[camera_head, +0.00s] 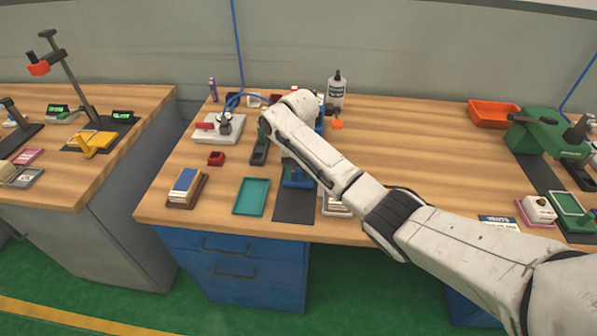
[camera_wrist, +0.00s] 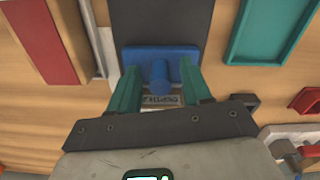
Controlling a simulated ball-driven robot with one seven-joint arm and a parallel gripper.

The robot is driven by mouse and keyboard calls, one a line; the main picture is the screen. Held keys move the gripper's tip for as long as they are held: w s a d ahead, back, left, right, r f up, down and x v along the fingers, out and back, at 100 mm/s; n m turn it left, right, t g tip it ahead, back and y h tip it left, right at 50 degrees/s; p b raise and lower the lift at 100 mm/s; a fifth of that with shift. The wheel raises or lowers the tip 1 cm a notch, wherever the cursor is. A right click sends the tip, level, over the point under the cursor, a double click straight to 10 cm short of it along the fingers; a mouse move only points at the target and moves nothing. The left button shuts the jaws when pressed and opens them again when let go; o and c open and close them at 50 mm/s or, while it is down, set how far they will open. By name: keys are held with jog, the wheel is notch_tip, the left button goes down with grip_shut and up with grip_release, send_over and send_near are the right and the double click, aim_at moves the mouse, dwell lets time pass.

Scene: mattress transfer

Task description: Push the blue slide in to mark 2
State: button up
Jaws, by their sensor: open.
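The blue slide (camera_wrist: 187,68) lies at the near end of a dark strip (camera_wrist: 160,22) in the wrist view, with a round blue knob (camera_wrist: 160,78) standing up from its middle. My gripper (camera_wrist: 160,74) is open, with one teal finger on each side of the knob and a gap to it on both sides. A pale label (camera_wrist: 160,100) with dark print shows between the fingers; I cannot read any mark on it.
A teal tray (camera_head: 251,196) lies left of the dark mat (camera_head: 294,207); a small red box (camera_head: 216,158) and a brown-based block stack (camera_head: 186,188) are further left. A white bottle (camera_head: 336,92) stands behind my arm.

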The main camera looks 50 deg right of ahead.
jog(key=shift+f, duration=0.15)
jog(key=shift+c, duration=0.2)
grip_shut()
dwell(0.4)
